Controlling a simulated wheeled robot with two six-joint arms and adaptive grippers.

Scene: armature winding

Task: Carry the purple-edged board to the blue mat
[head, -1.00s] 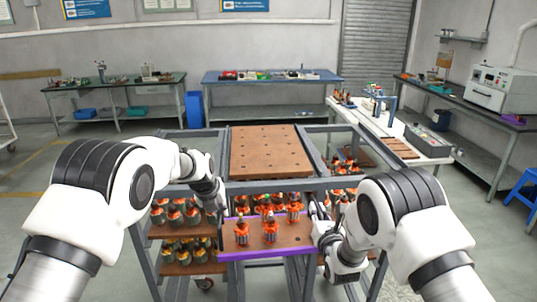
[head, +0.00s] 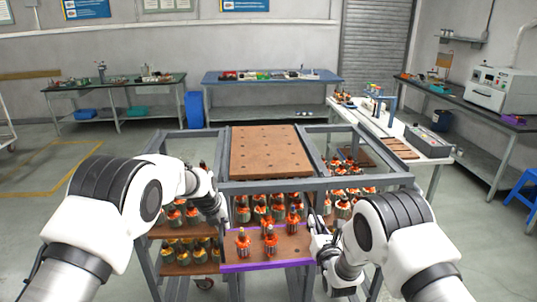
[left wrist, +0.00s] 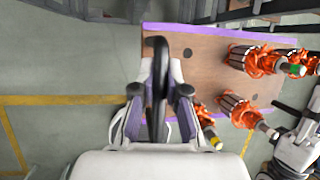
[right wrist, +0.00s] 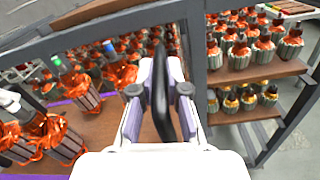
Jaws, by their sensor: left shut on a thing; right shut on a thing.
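The purple-edged board (head: 290,248) is brown, and several orange-wound armatures (head: 270,242) stand on it. It sits low at the front of the grey rack, its purple edge facing me. My left gripper (head: 224,222) is shut on the board's left side and my right gripper (head: 314,232) is shut on its right side. The left wrist view shows the board (left wrist: 200,70) under my left gripper (left wrist: 158,75). The right wrist view shows the board (right wrist: 105,125) left of my right gripper (right wrist: 162,80). I cannot make out a blue mat.
The grey rack (head: 290,186) stands close in front, with an empty brown board (head: 268,152) on top and shelves of armatures at both sides. A white table (head: 425,145) stands behind it at right. A blue-topped bench (head: 230,82) is at the back. Floor is clear at left.

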